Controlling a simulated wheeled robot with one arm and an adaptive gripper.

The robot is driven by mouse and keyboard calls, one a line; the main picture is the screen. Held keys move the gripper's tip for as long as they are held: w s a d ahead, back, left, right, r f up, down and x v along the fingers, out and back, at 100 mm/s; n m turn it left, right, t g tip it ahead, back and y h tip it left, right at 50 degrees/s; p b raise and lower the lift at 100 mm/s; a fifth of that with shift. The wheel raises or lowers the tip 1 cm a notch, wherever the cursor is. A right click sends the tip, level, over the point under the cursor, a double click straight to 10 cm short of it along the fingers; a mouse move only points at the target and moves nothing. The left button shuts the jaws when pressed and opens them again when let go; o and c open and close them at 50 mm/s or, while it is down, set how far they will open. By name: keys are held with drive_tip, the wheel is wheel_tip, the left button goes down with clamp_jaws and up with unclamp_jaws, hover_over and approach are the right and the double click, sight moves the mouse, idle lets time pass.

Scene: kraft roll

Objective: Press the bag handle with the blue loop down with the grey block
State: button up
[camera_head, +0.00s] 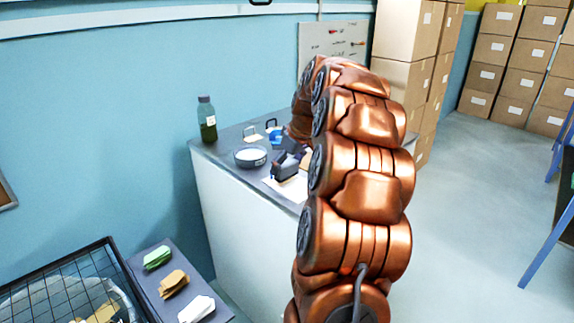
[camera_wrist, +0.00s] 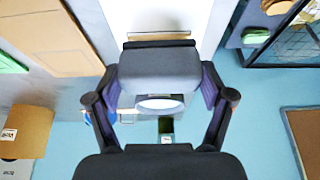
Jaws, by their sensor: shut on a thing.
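My gripper (camera_wrist: 160,85) is shut on the grey block (camera_wrist: 160,70), which sits crosswise between its two fingers in the wrist view. In the head view the grey block (camera_head: 285,168) is over the counter, right of the bowl, partly covered by my arm. A small blue item (camera_head: 277,140) with a dark upright loop stands on the counter just left of my arm. A paler item (camera_head: 253,137) with another dark loop is to its left. Which part is the bag handle's blue loop is too small to tell. The block is apart from both items.
A bowl (camera_head: 250,157) and a dark green bottle (camera_head: 207,122) stand on the grey-topped counter (camera_head: 225,140). White paper (camera_head: 290,187) lies by the front edge. A wire basket (camera_head: 75,285) and a low shelf with folded cloths (camera_head: 172,283) are below left. Cartons (camera_head: 405,40) are stacked behind.

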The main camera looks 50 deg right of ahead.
drive_tip(key=shift+f+b, duration=0.7)
drive_tip(key=shift+f, duration=0.15)
idle(2.9)
drive_tip(key=shift+r, duration=0.1)
idle(1.6)
drive_tip(key=shift+r, duration=1.45)
drive_tip(key=shift+r+p, duration=0.7)
drive_tip(key=shift+r, duration=1.4)
